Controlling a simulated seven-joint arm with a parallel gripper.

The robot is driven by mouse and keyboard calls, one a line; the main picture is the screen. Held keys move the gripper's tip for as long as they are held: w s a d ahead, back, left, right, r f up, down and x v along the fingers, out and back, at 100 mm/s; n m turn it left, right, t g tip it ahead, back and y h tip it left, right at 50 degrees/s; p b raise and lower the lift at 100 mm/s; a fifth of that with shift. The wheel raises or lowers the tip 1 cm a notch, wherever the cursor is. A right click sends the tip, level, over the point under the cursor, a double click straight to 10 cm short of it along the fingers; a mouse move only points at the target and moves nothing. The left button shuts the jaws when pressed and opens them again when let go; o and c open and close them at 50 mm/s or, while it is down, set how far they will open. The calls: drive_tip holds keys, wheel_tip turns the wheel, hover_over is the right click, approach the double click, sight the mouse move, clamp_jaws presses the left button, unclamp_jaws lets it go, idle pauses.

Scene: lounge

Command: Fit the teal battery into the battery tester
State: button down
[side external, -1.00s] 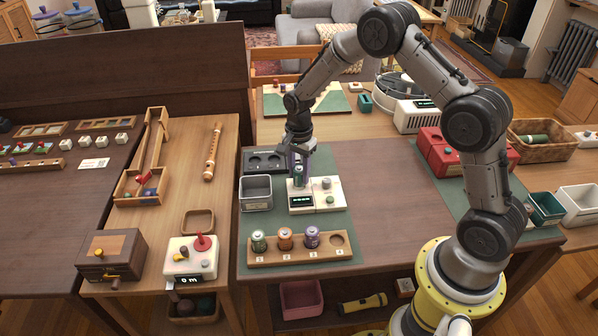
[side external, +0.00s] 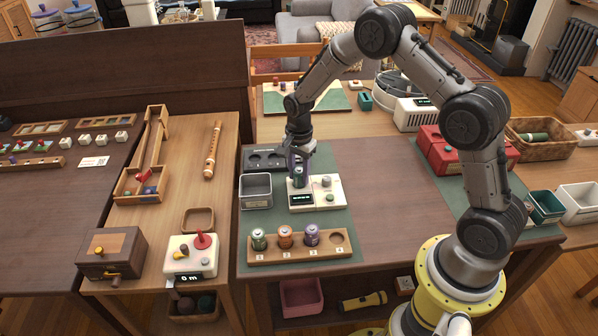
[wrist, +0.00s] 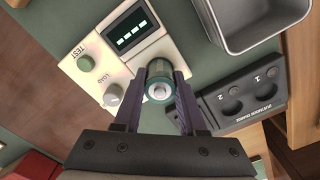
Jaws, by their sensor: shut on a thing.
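The teal battery (wrist: 158,88) is upright between the fingers of my gripper (wrist: 158,100), which is shut on it. In the side view my gripper (side external: 299,166) holds the battery (side external: 299,178) at the back left part of the cream battery tester (side external: 328,198). In the wrist view the tester (wrist: 146,70) lies beside and under the battery, with a lit display (wrist: 131,31), a green TEST button (wrist: 85,63) and a grey LOAD knob (wrist: 113,95). The battery's lower end and the tester's socket are hidden, so I cannot tell how deep it sits.
A wooden rack (side external: 262,262) with several batteries and an empty round slot stands in front. A grey metal bin (side external: 256,202) is left of the tester. A dark two-well tray (side external: 281,154) sits behind. The table right of the tester (side external: 385,190) is clear.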

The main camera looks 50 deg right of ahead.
drive_tip(key=shift+f, duration=0.3)
drive_tip(key=shift+c, duration=2)
unclamp_jaws()
drive_tip(key=shift+r, duration=0.1)
drive_tip(key=shift+r, duration=3.7)
